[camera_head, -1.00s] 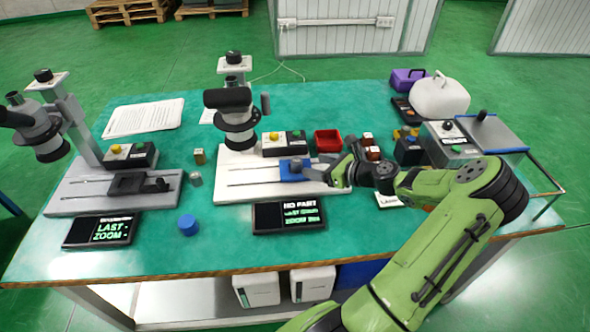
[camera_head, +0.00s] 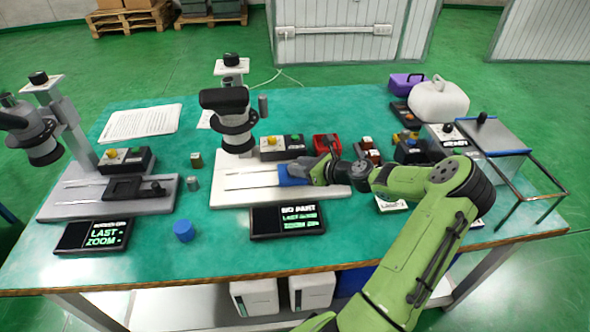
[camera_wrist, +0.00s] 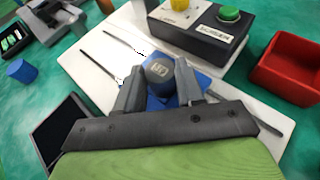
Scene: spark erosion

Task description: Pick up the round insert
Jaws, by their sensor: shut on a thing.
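The round insert (camera_wrist: 158,70) is a short grey cylinder with a light marking on its top, seen in the wrist view. It stands upright at the blue holder (camera_wrist: 204,80) on the white microscope base. The holder also shows in the head view (camera_head: 289,179). My gripper (camera_wrist: 160,74) has one finger on each side of the insert and is shut on it. In the head view my gripper (camera_head: 312,170) reaches in from the right over the blue holder and hides the insert. I cannot tell whether the insert is clear of the holder.
A black control box (camera_head: 283,147) and a red tray (camera_head: 327,144) stand behind the holder. A microscope head (camera_head: 236,130) overhangs the base just left of my gripper. A display (camera_head: 288,221) lies in front. A blue cylinder (camera_head: 183,231) stands on the open table at left.

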